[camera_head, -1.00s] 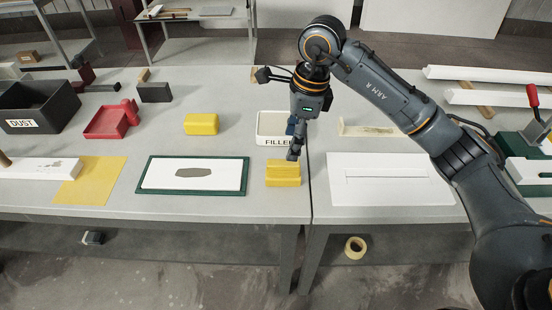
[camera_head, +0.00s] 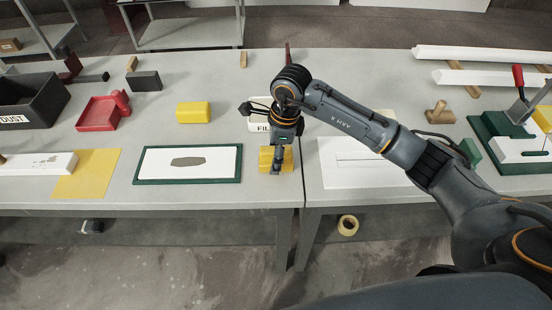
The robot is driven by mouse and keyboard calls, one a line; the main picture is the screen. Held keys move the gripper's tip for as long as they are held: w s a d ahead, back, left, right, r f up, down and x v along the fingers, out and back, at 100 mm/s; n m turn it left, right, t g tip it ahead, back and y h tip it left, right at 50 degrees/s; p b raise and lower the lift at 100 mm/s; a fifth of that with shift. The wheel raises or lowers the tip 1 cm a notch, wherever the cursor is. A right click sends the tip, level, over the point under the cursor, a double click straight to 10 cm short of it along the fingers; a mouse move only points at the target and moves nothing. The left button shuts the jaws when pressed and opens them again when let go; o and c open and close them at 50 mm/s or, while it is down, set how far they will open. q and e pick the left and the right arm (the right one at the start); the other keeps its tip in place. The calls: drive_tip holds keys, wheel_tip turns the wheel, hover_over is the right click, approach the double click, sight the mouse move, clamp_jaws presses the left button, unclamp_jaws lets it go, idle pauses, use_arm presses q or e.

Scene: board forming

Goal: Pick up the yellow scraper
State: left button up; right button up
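The yellow scraper (camera_head: 265,157) is a small grooved yellow piece on the table, just right of the green-edged board, near the front edge. My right gripper (camera_head: 276,165) points down at it, with its dark fingers in front of the scraper's middle and hiding part of it. The fingers overlap the scraper, but whether they are closed on it cannot be seen. My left gripper is not in view.
A white tray marked FILLER (camera_head: 258,128) stands behind my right gripper, mostly hidden. The green-edged board (camera_head: 143,178) with a grey patch lies left. A plain yellow block (camera_head: 194,112) sits behind it. A white panel (camera_head: 350,175) lies right.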

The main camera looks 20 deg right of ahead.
drive_tip(key=shift+a+f, duration=0.15)
drive_tip(key=shift+f, duration=0.9)
drive_tip(key=shift+w, duration=0.1)
clamp_jaws()
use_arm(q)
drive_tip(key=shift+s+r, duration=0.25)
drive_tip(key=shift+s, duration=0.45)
use_arm(e)
drive_tip(key=shift+r+b, duration=0.4)
drive_tip(key=shift+r, duration=0.15)
use_arm(q)
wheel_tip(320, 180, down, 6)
drive_tip(key=b, duration=0.5)
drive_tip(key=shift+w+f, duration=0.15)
use_arm(e)
drive_tip(key=s+d+r, duration=0.8)
drive_tip(key=s+r, duration=0.3)
drive_tip(key=r, duration=0.1)
drive_tip(key=shift+s, duration=0.3)
